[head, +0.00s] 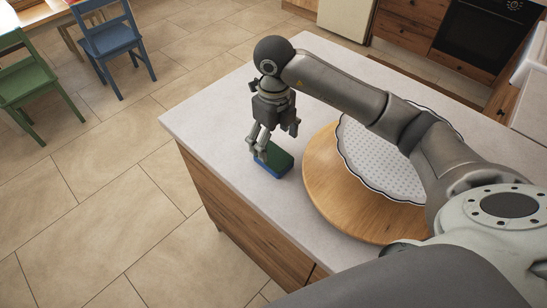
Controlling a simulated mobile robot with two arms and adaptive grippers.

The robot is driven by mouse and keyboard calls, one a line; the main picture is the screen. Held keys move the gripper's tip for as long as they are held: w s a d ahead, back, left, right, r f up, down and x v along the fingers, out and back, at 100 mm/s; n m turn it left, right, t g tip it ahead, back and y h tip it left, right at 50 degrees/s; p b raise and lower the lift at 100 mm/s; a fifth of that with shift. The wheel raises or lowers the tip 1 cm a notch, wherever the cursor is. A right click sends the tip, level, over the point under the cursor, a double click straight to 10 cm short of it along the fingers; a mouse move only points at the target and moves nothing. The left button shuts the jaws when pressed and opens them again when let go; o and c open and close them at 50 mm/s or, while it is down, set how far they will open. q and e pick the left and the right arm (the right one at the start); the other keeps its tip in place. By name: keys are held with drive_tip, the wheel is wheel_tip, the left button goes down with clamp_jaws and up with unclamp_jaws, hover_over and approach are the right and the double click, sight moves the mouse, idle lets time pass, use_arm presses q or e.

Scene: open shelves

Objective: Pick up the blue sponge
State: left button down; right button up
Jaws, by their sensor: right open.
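The blue sponge (275,161) lies flat on the pale countertop near its left edge. Its top face looks dark green and its lower side is blue. My right gripper (272,142) points down right above the sponge, with its fingers apart. One finger hangs at the left end of the sponge and partly overlaps it in the picture. The other finger is over its far right side. I cannot tell whether either finger touches the sponge. My left gripper is not in view.
A round wooden board (335,205) lies right of the sponge, with a large scalloped white dish (375,160) on it, partly behind my right arm. The countertop (215,118) left of and behind the sponge is clear. Blue (110,40) and green (28,85) chairs stand on the floor beyond.

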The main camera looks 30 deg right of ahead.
sight(273, 155)
drive_tip(key=shift+f, duration=0.8)
drive_tip(key=shift+f+p, duration=0.3)
drive_tip(key=shift+p, duration=0.1)
wheel_tip(273, 155, down, 4)
drive_tip(key=shift+r+p, duration=0.2)
drive_tip(key=shift+p, duration=0.6)
drive_tip(key=shift+w+f, duration=0.15)
drive_tip(key=shift+f, duration=0.35)
drive_tip(key=c, duration=0.8)
